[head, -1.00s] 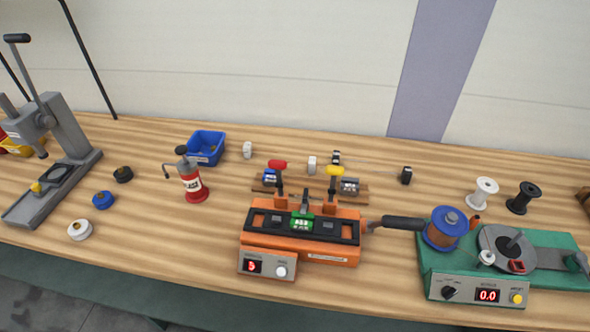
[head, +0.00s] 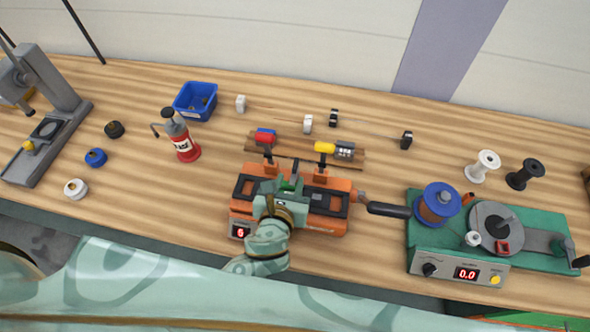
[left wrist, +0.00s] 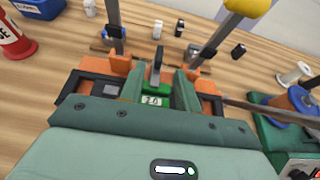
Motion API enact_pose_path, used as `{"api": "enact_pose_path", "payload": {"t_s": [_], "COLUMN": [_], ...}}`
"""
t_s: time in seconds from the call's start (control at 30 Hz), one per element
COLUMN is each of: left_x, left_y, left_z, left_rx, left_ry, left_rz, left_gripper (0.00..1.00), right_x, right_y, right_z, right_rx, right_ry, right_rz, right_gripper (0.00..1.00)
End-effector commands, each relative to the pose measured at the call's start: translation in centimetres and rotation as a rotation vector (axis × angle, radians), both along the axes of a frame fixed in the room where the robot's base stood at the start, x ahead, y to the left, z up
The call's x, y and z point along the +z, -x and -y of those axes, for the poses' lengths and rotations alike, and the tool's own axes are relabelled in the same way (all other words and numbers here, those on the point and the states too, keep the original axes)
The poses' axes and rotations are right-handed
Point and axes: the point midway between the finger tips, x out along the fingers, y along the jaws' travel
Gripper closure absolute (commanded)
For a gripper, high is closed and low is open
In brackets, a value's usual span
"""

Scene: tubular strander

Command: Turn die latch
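The orange machine (head: 322,224) with black top plates stands mid-bench. Its green die block with a white label (left wrist: 155,101) sits in the middle in the left wrist view. A grey upright latch lever (left wrist: 157,64) rises just behind the block. My left gripper (head: 290,184) is over the machine's middle, pointing away from me. Its two green fingers (left wrist: 160,88) are apart, one either side of the die block and lever. I cannot tell whether they touch the lever. In the head view the gripper hides most of the die. My right gripper is not in view.
Red-tipped (head: 265,136) and yellow-tipped (head: 324,147) levers stand close on either side of the gripper. A red-labelled bottle (head: 183,146) and blue bin (head: 195,101) are at the left.

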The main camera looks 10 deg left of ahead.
Motion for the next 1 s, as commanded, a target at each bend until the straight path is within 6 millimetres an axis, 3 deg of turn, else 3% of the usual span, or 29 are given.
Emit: {"api": "enact_pose_path", "payload": {"t_s": [0.1,0.3,0.7,0.83,1.0], "left_x": [-1.7,-2.7,-2.6,-2.6,-2.6], "left_y": [-2.6,-5.4,-6.3,-6.3,-6.3], "left_z": [0.0,0.0,0.0,0.0,0.0], "left_rx": [0.000,-0.001,-0.001,0.000,-0.001], "left_ry": [0.002,0.001,0.003,0.002,0.003], "left_rz": [0.001,-0.001,-0.002,-0.002,-0.002], "left_gripper": [0.67,0.67,0.67,1.00,1.00], "right_x": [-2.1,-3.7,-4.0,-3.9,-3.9], "right_y": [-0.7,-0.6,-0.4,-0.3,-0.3], "right_z": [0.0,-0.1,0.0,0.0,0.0], "right_rx": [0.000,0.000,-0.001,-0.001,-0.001], "right_ry": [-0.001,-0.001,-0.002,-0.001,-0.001], "right_rz": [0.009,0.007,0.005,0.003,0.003], "right_gripper": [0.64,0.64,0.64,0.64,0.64]}}
